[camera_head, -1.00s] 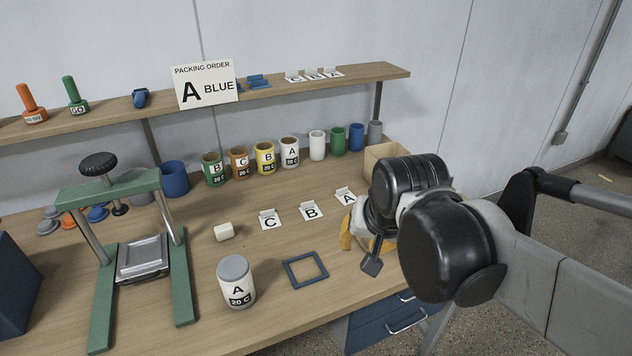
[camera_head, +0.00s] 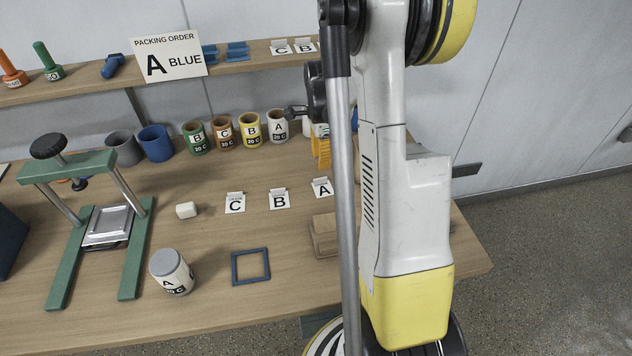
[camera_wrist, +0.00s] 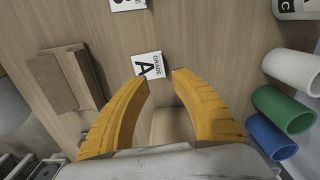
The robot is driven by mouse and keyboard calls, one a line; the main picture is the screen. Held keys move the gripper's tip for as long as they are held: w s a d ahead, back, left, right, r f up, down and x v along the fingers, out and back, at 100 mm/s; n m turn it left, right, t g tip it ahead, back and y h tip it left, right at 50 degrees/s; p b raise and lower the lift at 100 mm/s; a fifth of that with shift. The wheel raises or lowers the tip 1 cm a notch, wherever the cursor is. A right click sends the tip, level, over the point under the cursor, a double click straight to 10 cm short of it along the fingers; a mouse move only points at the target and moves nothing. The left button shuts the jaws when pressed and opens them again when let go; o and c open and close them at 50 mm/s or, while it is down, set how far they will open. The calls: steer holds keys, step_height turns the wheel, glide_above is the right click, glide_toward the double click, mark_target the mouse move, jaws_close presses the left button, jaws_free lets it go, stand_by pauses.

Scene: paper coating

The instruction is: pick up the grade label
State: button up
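The grade label A (camera_head: 321,188) is a small white card on the table, at the right end of a row with cards B (camera_head: 279,199) and C (camera_head: 235,203). In the wrist view the A card (camera_wrist: 147,64) lies just beyond my gripper (camera_wrist: 160,77). Its two yellow fingers are apart with nothing held between them. The card is close to the left fingertip in that picture; I cannot tell whether they touch. In the head view my arm hides most of the gripper; one yellow finger shows behind the A card. A sign reads "Packing order A BLUE" (camera_head: 168,58).
Labelled cups (camera_head: 222,132) line the back of the table. Green (camera_wrist: 283,108) and blue (camera_wrist: 271,137) cylinders stand right of the gripper in the wrist view. A brown wooden block (camera_wrist: 60,82) is left. A lidded jar (camera_head: 171,272), blue frame (camera_head: 250,267) and green press (camera_head: 130,250) stand in front.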

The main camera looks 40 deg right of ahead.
mark_target(320, 178)
steer(key=f+b, duration=0.1)
steer(key=f, duration=0.1)
steer(key=f+b, duration=0.1)
steer(key=f, duration=0.2)
steer(key=f+b, duration=0.1)
steer(key=f, duration=0.2)
steer(key=shift+w+d+f, duration=0.2)
steer(key=shift+w+f, duration=0.05)
steer(key=shift+r, duration=0.1)
jaws_close()
